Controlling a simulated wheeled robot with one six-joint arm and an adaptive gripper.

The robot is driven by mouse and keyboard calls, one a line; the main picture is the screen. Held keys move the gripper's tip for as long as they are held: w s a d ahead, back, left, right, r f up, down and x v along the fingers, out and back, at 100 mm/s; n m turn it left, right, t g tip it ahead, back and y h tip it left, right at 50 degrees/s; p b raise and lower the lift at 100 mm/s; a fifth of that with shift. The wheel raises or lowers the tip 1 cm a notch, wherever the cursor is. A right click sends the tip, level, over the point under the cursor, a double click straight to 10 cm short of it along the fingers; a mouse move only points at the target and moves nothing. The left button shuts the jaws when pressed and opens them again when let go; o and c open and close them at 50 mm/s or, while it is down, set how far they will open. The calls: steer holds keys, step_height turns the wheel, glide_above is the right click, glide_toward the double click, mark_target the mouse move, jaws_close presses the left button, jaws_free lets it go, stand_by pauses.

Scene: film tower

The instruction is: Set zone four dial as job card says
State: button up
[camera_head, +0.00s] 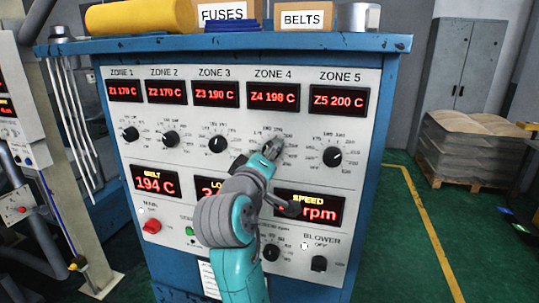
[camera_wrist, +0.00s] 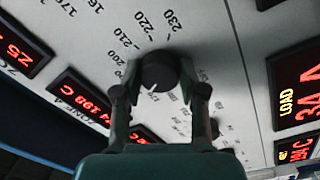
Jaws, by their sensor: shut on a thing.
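The zone four dial is a black round knob (camera_wrist: 160,70) on the white control panel (camera_head: 350,185), with printed temperature marks around it. My gripper (camera_head: 268,153) is at this dial, below the zone four display (camera_head: 273,97), which reads Z4 198 C. In the wrist view the two fingers of my gripper (camera_wrist: 160,92) close on either side of the knob. Marks 220 and 230 show beyond the knob. I cannot tell where its pointer stands. A white paper (camera_head: 207,281) low on the panel is partly hidden by my arm, and its text is unreadable.
The zone three dial (camera_head: 218,144) and zone five dial (camera_head: 332,156) flank the held one. A speed display (camera_head: 310,207) sits below. Boxes marked FUSES (camera_head: 229,12) and BELTS (camera_head: 303,18) stand on top.

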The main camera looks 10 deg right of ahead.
steer(key=shift+n, duration=2.1)
steer(key=o, duration=1.1)
steer(key=shift+o, duration=0.2)
steer(key=shift+a, duration=0.1)
steer(key=v, duration=1.2)
